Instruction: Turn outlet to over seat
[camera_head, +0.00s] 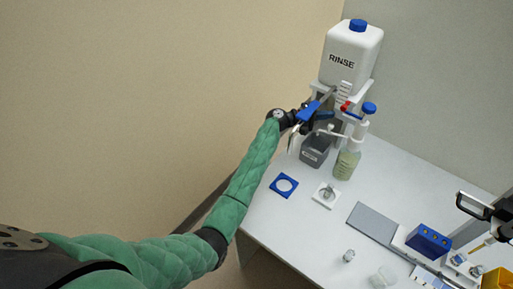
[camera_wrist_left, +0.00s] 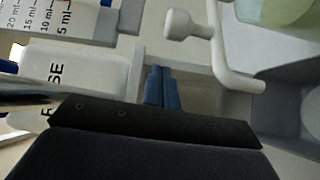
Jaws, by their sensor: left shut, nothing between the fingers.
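The bottle-top dispenser (camera_head: 353,132) has a blue knob and sits on a bottle of pale green liquid (camera_head: 346,165). Its white outlet tube, bent at the end, shows in the left wrist view (camera_wrist_left: 224,58). A blue square ring (camera_head: 284,185) and a white square plate with a small vial (camera_head: 326,195) lie in front; I cannot tell which is the seat. My left gripper (camera_head: 325,116) is at the dispenser's left, before the rinse tank. Its blue fingers (camera_wrist_left: 163,88) are shut and empty, left of the tube with a visible gap.
The white RINSE tank (camera_head: 350,60) stands behind, on a stand with a red-handled tap. A grey box (camera_head: 315,150) is beside the bottle. A grey mat (camera_head: 373,222), blue block (camera_head: 428,241) and small glassware (camera_head: 348,256) lie to the right.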

